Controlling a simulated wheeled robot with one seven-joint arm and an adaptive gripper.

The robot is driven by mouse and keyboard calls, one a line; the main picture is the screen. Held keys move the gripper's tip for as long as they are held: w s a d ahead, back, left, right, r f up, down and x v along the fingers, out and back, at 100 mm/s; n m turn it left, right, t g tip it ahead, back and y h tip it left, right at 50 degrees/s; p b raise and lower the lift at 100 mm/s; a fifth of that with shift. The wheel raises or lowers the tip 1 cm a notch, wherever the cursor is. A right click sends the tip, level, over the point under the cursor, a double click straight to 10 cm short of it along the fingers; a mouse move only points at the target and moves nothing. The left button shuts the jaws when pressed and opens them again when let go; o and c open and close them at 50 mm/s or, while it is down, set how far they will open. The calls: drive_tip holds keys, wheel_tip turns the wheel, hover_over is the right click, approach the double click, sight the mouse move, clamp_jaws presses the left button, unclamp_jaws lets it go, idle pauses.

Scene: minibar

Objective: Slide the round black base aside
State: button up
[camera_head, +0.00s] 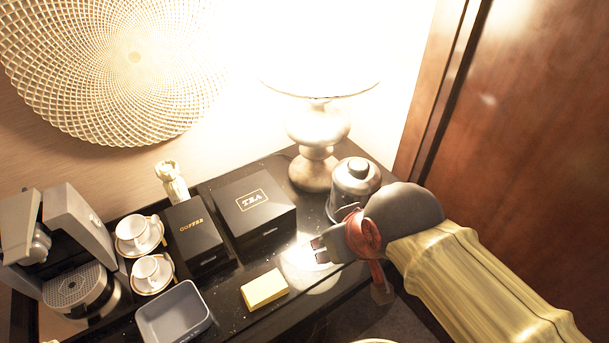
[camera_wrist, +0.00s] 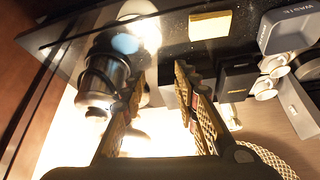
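The kettle (camera_wrist: 104,76) is just outside the left finger there.
A lamp (camera_head: 314,170) stands behind. A black TEA box (camera_head: 255,212), a COFFEE box (camera_head: 193,240), cups on saucers (camera_head: 150,272), a grey bin (camera_head: 173,316) and a yellow pad (camera_head: 264,288) lie leftward. A wooden panel (camera_head: 520,130) bounds the right. Free counter lies between pad and gripper.

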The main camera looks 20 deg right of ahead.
drive_tip(key=shift+w, duration=0.1)
drive_tip(key=shift+o, duration=0.2)
drive_tip(key=shift+o, duration=1.3)
drive_tip(key=shift+w+d+r+m, duration=0.15)
drive_tip(key=shift+w+m, duration=0.15)
drive_tip(key=shift+w, duration=0.1)
drive_tip(key=o, duration=0.5)
drive_tip(key=w+m, duration=0.2)
drive_tip(key=w+d+m+g+p, duration=0.1)
drive_tip(key=w+m, duration=0.1)
drive_tip(key=w, duration=0.1)
drive_tip(key=w+d+m+g+h+p, duration=0.1)
drive_tip(key=w, duration=0.1)
drive_tip(key=shift+w+m, duration=0.25)
drive_tip(key=shift+m, duration=0.15)
drive_tip(key=shift+o, duration=0.8)
drive_tip(key=w+d+f+m+g+h+p, duration=0.1)
drive_tip(key=w+d+f+m+g, duration=0.1)
drive_tip(key=w+m, duration=0.3)
drive_tip(key=shift+w+f, duration=0.3)
drive_tip(key=shift+w, duration=0.55)
drive_tip(key=w+d+f+m+g+h+p, duration=0.2)
drive_tip(key=w+d+f+m+g, duration=0.1)
drive_tip(key=w+f+m, duration=0.7)
wheel_tip(320, 180, down, 3)
drive_tip(key=shift+w+d+f+m+p, duration=0.1)
drive_tip(key=shift+w+d+m+p, duration=0.3)
drive_tip(key=shift+w, duration=0.3)
